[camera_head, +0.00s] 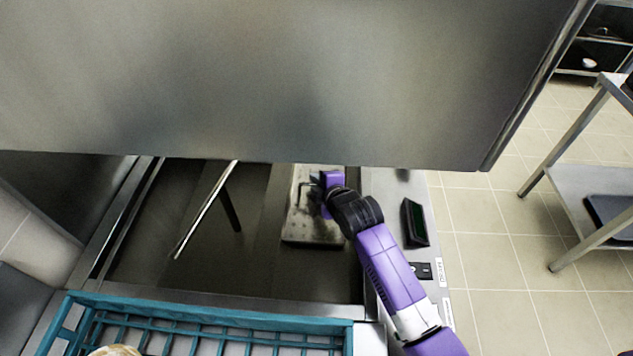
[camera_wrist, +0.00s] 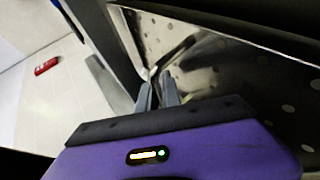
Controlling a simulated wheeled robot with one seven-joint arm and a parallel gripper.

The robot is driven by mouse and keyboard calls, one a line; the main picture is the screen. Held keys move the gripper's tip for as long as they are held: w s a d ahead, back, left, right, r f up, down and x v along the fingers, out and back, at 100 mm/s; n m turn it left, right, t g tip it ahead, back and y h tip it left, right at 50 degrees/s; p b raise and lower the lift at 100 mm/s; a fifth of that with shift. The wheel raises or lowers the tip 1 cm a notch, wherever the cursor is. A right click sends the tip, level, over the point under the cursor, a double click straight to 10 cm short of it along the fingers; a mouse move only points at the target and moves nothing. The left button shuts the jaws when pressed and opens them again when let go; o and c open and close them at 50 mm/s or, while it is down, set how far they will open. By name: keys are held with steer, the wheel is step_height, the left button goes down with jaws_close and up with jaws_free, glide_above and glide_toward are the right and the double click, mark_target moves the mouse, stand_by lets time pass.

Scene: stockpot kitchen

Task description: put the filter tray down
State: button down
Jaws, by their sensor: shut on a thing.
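The filter tray (camera_head: 310,230) is a pale metal plate with dark stains, lying low in the dark basin of the machine in the head view. Its perforated surface fills the right side of the wrist view (camera_wrist: 215,65). My gripper (camera_head: 322,184) is over the tray's upper right part. In the wrist view my gripper (camera_wrist: 158,92) has its two grey fingers close together around the thin bent handle (camera_wrist: 176,58) of the tray. The far end of the tray is hidden under the steel hood, and I cannot tell whether the tray touches the basin floor.
A large steel hood (camera_head: 270,80) overhangs the basin (camera_head: 165,230). A metal bar (camera_head: 207,210) crosses the basin on the left. A teal rack (camera_head: 215,314) stands at the front. A dark green-black item (camera_head: 414,222) lies on the right ledge. Tiled floor is clear at right, before a steel shelf (camera_head: 585,190).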

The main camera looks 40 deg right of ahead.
steer(key=shift+s+a+f, duration=0.1)
steer(key=shift+s+f, duration=0.05)
steer(key=shift+f, duration=0.5)
steer(key=c, duration=1.5)
jaws_free()
steer(key=shift+s+f, duration=0.1)
steer(key=shift+f, duration=0.1)
steer(key=shift+c, duration=0.2)
steer(key=shift+r, duration=0.45)
steer(key=v, duration=1.2)
steer(key=shift+w+r+p, duration=0.25)
steer(key=shift+r+p, duration=0.05)
steer(key=shift+r, duration=0.1)
